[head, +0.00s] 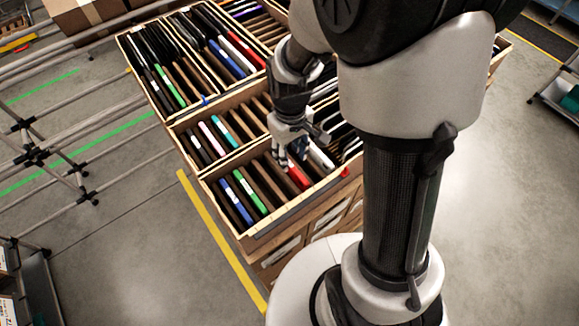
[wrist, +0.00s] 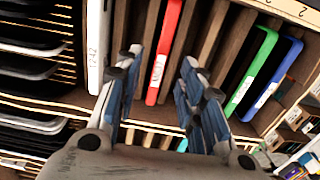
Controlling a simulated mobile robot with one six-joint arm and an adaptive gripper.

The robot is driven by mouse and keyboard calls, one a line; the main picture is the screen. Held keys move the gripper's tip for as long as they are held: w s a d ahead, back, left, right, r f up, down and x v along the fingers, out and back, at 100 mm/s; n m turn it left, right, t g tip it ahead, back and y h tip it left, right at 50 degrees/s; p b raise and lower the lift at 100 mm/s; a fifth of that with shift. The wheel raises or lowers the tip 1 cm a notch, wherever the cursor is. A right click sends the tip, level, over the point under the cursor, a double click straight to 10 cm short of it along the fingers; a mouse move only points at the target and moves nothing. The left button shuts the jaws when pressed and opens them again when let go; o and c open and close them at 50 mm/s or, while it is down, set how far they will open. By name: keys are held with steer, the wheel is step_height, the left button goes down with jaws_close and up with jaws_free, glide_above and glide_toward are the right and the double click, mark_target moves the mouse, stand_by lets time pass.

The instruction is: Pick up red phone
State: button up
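The red phone (head: 298,176) stands on edge in a slot of the front carton, seen in the head view just below my gripper (head: 291,160). In the wrist view the red phone (wrist: 164,50) is a narrow upright strip with a white label, in the upper middle. The red phone lies between the finger directions, nearer the left finger. Its lower part is hidden in the slot.
A white phone (wrist: 97,45) stands close left of the red one. Green (wrist: 250,72) and blue (wrist: 273,72) phones stand to its right, past empty slots. Wooden dividers and the carton wall (wrist: 75,101) are close to the fingers. Another red phone (head: 246,50) is in a rear carton.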

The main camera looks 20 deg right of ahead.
mark_target(290, 164)
step_height(290, 164, down, 4)
steer(key=shift+f, duration=0.15)
steer(key=shift+c, duration=0.3)
jaws_close()
